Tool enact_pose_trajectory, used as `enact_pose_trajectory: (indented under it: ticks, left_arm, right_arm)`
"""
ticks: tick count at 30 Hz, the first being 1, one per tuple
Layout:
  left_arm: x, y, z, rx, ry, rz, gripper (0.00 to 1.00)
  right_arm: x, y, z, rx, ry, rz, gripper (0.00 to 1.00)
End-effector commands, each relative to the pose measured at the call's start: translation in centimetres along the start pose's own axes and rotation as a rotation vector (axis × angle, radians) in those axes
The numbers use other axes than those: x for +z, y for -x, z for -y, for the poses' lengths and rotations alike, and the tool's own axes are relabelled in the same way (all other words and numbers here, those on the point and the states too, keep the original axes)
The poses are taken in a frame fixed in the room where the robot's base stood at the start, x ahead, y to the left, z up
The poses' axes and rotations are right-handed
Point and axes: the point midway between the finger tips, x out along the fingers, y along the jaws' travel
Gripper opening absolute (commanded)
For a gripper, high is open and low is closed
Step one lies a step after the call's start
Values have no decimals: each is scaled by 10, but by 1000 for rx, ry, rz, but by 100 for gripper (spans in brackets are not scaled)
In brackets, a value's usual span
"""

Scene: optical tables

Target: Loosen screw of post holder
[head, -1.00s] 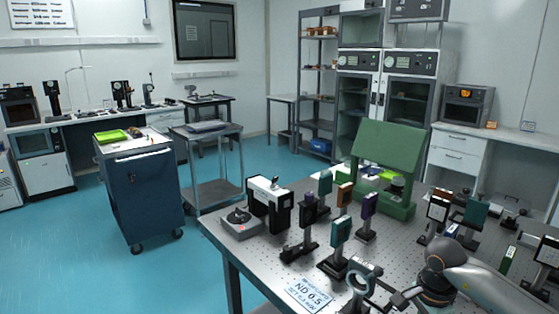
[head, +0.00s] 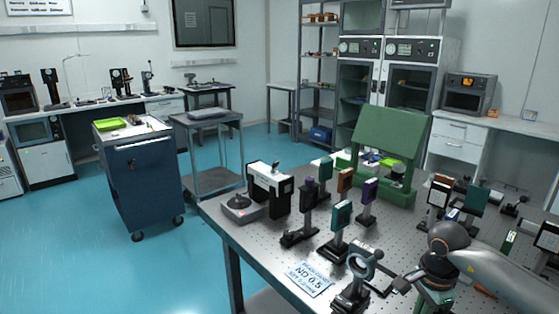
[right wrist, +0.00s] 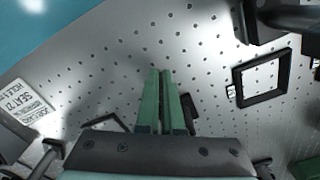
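Several optics stand on black posts and post holders on the perforated metal table. The nearest is a ring mount (head: 362,262) on a black post holder (head: 350,297); its screw is too small to make out. A teal square mount (head: 341,214) stands behind it. My right gripper (head: 435,303) is low over the table, to the right of the ring mount and apart from it. In the right wrist view its two green fingers (right wrist: 161,75) lie almost together above the table, with nothing visible between them. My left gripper is out of view.
A black square frame (right wrist: 262,78) shows in the right wrist view. A green panel stand (head: 390,140) is at the back. More mounts (head: 437,200) crowd the right side.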

Motion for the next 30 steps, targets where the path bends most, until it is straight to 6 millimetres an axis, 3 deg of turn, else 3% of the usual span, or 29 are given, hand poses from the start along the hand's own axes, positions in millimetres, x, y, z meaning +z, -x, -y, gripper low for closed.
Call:
enact_pose_trajectory:
  ticks: [10, 20, 30]
  left_arm:
    - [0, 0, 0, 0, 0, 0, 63]
    - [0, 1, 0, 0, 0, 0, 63]
    - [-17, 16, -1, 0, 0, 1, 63]
  right_arm:
    - [-6, 1, -2, 4, -11, -13, 0]
    - [3, 2, -2, 3, -7, -10, 0]
    - [6, 36, -1, 1, -4, -6, 0]
